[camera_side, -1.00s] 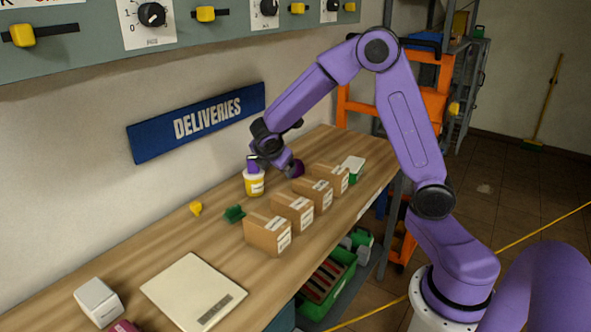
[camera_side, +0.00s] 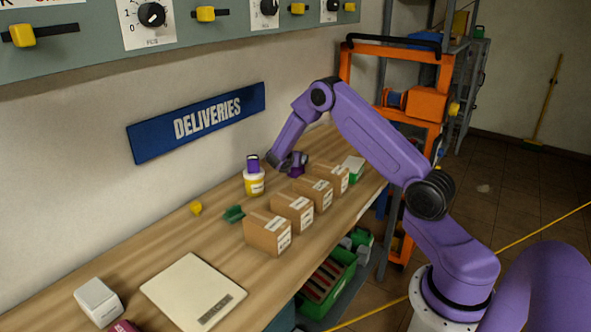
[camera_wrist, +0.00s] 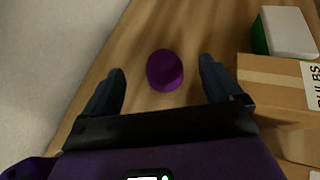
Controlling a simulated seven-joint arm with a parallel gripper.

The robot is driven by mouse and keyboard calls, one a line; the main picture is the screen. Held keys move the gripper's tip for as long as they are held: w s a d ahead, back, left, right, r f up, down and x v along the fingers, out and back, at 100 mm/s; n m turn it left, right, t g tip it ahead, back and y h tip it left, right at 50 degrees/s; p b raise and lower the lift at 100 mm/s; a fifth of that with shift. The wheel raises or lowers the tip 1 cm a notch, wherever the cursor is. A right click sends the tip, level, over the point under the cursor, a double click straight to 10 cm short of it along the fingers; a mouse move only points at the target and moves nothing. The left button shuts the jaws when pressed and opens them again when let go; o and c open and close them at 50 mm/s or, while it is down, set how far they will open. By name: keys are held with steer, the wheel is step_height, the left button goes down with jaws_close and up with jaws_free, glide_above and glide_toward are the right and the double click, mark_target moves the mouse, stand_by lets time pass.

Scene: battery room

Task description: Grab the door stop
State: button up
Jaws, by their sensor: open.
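A dark purple, round, short piece (camera_wrist: 165,70), which I take to be the door stop, stands on the wooden bench. In the side view a dark purple patch (camera_side: 298,166) shows at its place, partly hidden by my gripper (camera_side: 289,163). In the wrist view my gripper (camera_wrist: 162,80) is open, with one dark finger on each side of the purple piece and a visible gap to both. The fingers do not grip it. How far above the bench the fingertips are is hard to tell.
Several cardboard boxes (camera_side: 292,211) stand in a row along the bench's right side; the farthest box (camera_wrist: 280,90) is close to my right finger. A green-and-white item (camera_wrist: 289,32) lies beyond. A yellow tub (camera_side: 254,183) stands left of my gripper, near the wall.

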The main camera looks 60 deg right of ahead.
steer(key=shift+f, duration=0.85)
steer(key=shift+d+f, duration=0.2)
steer(key=shift+f, duration=0.1)
steer(key=shift+x, duration=3.5)
steer(key=shift+w+r, duration=0.1)
steer(key=c, duration=1.2)
